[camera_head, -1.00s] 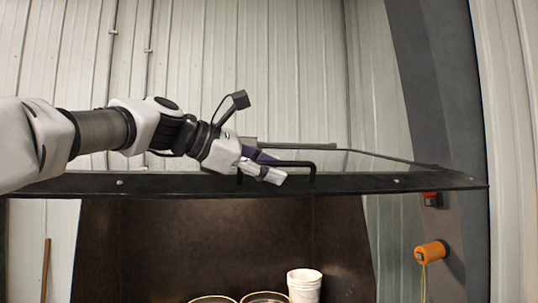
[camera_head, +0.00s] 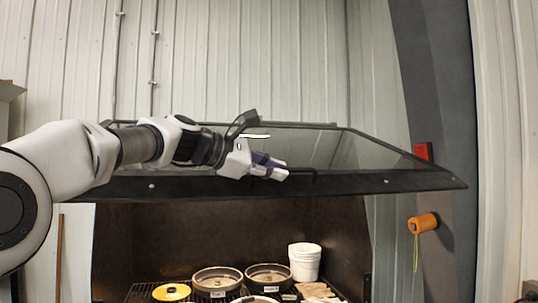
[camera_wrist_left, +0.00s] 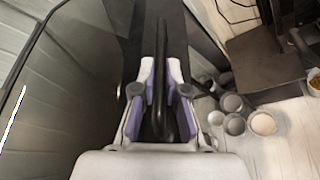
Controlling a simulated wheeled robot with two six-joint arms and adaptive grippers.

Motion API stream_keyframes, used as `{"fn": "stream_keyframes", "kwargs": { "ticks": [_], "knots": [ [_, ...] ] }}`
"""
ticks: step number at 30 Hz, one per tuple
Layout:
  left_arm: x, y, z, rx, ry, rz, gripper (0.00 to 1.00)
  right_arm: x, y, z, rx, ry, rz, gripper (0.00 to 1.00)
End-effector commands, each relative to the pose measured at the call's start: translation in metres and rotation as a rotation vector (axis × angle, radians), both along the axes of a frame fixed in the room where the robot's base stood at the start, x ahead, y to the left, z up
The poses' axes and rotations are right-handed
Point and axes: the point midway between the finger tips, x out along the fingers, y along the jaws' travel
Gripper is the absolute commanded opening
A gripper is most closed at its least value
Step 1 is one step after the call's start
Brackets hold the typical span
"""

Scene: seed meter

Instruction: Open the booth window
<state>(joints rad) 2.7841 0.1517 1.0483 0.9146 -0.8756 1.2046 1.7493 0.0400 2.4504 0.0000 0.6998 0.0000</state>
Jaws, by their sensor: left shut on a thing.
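The booth window (camera_head: 370,152) is a glass pane in a black frame, tilted up and seen nearly edge-on above the booth opening. Its black front rail (camera_head: 400,181) runs across the head view. A black bar handle (camera_head: 314,177) sits on that rail. My left gripper (camera_head: 280,172) is shut on the handle; in the left wrist view the dark bar (camera_wrist_left: 160,85) runs between its purple-padded fingers. The gripper hides part of the handle in the head view. My right gripper is not in view.
Below the window, the open booth holds a white bucket (camera_head: 305,264), round pans (camera_head: 217,280) and a yellow disc (camera_head: 171,292) on a dark grate. An orange device (camera_head: 423,223) and a red box (camera_head: 423,152) are on the right post.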

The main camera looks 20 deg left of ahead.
Motion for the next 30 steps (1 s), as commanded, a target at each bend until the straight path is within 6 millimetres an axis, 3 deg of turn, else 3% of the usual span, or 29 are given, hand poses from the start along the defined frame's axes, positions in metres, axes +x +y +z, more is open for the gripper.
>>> {"fn": "stream_keyframes", "kwargs": {
  "ticks": [8, 9, 10, 24, 30],
  "knots": [
    [0.001, 0.0, 0.0, 0.002, -0.003, 0.001, 0.0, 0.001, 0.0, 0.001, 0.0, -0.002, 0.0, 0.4],
    [0.001, 0.0, 0.0, 0.002, -0.004, 0.002, 0.26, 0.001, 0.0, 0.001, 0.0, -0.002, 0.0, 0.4],
    [0.001, 0.0, 0.0, 0.002, -0.004, 0.002, 0.37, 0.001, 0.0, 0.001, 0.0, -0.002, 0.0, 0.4],
    [-0.001, 0.001, 0.001, 0.001, -0.003, 0.001, 0.37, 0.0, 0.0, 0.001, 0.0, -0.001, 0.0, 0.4],
    [-0.024, 0.02, 0.01, -0.001, -0.005, 0.001, 0.37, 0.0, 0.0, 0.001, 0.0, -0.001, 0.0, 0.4]
  ]
}}
